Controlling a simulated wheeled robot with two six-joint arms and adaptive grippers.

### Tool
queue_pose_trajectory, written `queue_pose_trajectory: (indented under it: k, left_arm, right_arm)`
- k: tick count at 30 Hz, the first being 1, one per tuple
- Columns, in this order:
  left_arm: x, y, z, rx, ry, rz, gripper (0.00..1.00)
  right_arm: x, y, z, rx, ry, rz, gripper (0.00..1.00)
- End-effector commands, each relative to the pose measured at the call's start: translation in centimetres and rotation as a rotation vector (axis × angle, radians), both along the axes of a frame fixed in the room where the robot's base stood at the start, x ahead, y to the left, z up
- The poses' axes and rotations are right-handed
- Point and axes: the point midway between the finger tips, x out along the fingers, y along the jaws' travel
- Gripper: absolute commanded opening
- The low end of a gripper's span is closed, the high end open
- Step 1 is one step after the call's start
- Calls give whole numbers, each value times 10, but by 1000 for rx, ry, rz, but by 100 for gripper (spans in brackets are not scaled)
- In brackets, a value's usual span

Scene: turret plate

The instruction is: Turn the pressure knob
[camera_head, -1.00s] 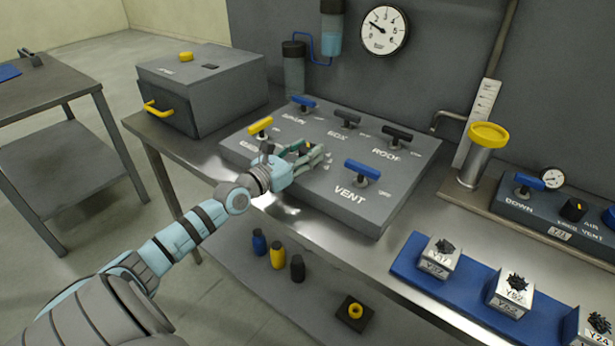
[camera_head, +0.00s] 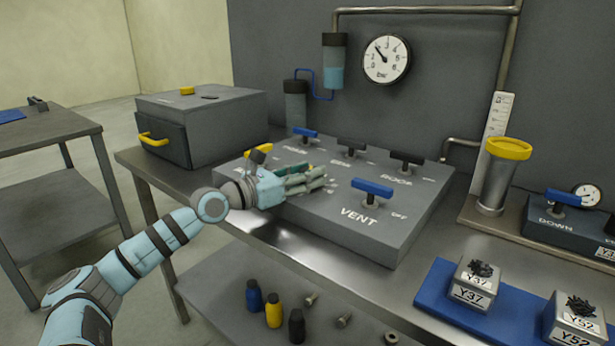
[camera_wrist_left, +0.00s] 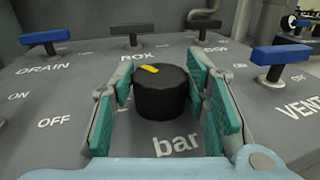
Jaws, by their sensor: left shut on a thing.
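The black round pressure knob (camera_wrist_left: 161,92) has a yellow pointer mark on top and stands above the word "bar" on the grey panel (camera_wrist_left: 60,100). The mark points up and slightly left in the left wrist view. My left gripper (camera_wrist_left: 163,95) has its teal finger pads on both sides of the knob and is shut on it. In the head view my left gripper (camera_head: 318,180) is at the middle of the panel (camera_head: 385,235), and its fingers mostly hide the knob. The round pressure gauge (camera_head: 386,60) hangs on the wall, its needle pointing up and left. My right gripper is out of view.
A grey box (camera_head: 200,115) stands at left. A yellow-topped cylinder (camera_head: 497,175) and a blue mat (camera_head: 440,290) with sample blocks are at right.

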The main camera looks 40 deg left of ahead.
Motion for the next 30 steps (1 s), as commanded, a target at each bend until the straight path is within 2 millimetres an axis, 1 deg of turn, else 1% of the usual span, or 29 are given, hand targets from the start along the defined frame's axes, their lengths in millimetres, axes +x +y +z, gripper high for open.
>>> queue_pose_trajectory:
  k: [1,2,3,5,6,7,14,17,20,24,27,30]
  left_arm:
    - [0,-1,-4,2,11,-3,14]
    - [0,-1,-4,1,11,-3,14]
    - [0,-1,-5,1,11,-3,45]
    - [0,-1,-4,0,10,-3,55]
    - [0,-1,-4,0,9,-3,61]
    - [0,-1,-4,0,8,-3,63]
    - [1,-2,-3,0,6,-4,63]
    - [1,-2,2,0,4,-5,63]
    - [1,-2,19,3,0,-5,63]
    - [0,-2,56,0,-1,-4,63]
    - [0,-1,79,-1,0,-3,63]
    - [0,-1,93,0,2,-2,63]
  right_arm:
    - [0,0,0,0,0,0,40]
    - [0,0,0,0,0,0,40]
    - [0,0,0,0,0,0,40]
    - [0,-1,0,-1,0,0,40]
    - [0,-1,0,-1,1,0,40]
    - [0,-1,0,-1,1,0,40]
    - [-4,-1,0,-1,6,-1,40]
    - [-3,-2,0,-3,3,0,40]
    - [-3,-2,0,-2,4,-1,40]
    - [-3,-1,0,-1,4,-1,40]
    - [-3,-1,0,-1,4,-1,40]
    - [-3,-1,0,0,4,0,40]
